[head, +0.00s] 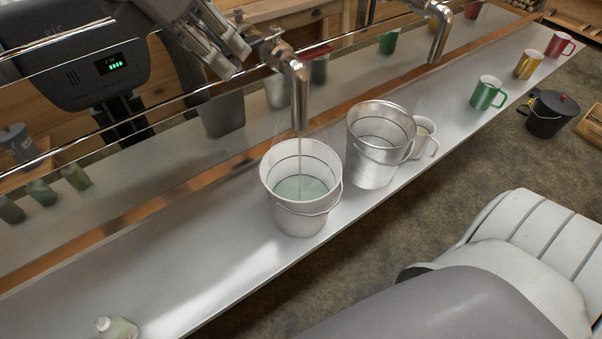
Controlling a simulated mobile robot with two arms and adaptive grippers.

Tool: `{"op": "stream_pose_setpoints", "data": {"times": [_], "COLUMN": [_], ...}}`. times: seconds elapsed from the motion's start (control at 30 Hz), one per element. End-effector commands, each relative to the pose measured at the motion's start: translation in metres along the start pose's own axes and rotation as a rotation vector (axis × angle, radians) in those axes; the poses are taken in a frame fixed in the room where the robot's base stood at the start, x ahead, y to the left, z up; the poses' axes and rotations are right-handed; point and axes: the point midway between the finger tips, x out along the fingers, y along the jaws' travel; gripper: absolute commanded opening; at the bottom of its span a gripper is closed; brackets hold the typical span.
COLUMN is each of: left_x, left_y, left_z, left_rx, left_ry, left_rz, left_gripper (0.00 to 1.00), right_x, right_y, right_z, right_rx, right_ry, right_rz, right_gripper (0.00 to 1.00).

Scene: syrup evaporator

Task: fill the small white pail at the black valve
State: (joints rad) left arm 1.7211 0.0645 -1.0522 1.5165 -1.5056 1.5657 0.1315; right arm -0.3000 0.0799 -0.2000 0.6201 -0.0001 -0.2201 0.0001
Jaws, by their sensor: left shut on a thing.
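The small white pail (285,213) stands upright on the metal ledge under a bent metal spout (299,95). A thin stream runs from the spout into the pail. Pale greenish liquid (300,188) lies inside, below a dark line that rings the inner wall. The pail's wire handle hangs down at its front. My left gripper (222,42) is at the top, beside the valve body (262,42) behind the spout. It is shut on what looks like the valve's handle, mostly hidden by the fingers. My right gripper is not in view.
A metal pail (372,165) stands close right of the white pail, with a white mug (424,140) behind it. Green (487,93), yellow (526,65) and red (560,44) mugs stand farther along. A second spout (440,35) is at the top. The shiny wall behind shows reflections. The left ledge is mostly clear.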

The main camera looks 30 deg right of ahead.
Motion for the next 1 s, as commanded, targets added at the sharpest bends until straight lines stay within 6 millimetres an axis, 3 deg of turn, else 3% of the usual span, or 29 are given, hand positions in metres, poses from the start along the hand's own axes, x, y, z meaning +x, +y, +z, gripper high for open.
{"op": "stream_pose_setpoints", "data": {"times": [0.23, 0.6, 0.9, 0.93, 1.0], "left_x": [-0.001, -0.002, 0.000, 0.000, 0.000], "left_y": [0.002, 0.017, 0.019, 0.019, 0.019], "left_z": [0.001, 0.003, 0.002, 0.002, 0.002], "left_rx": [0.003, 0.151, 0.171, 0.171, 0.170], "left_ry": [-0.001, 0.000, -0.002, -0.003, -0.003], "left_rz": [0.000, -0.092, -0.098, -0.098, -0.098], "left_gripper": [0.00, 0.00, 0.00, 0.24, 0.33], "right_x": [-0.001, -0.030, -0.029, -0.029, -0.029], "right_y": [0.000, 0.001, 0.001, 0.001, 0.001], "right_z": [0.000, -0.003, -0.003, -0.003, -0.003], "right_rx": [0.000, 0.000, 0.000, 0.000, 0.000], "right_ry": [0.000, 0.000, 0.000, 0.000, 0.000], "right_rz": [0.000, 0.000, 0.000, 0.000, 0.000], "right_gripper": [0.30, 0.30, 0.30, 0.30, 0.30]}}
